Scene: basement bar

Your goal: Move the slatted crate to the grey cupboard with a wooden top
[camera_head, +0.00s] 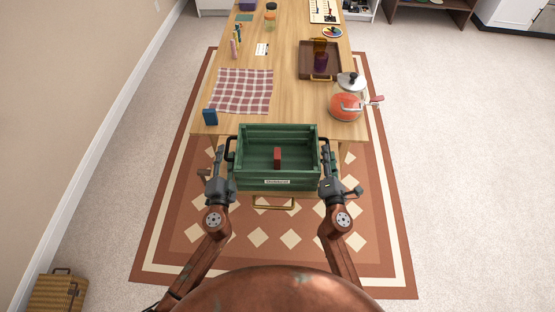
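The slatted crate (252,170) is green, open at the top and level, with a dark handle at each end and a label on its near side. A small red block (277,157) stands inside it. The crate is at the near edge of the table, and appears held off the floor. My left gripper (230,165) is at its left handle and my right gripper (326,165) is at its right handle. Both look closed around the handles, though the fingers are small and partly hidden. I cannot identify a grey cupboard with a wooden top in this view.
A wicker basket (57,292) sits lower left. Carpet on the right (465,150) is clear.

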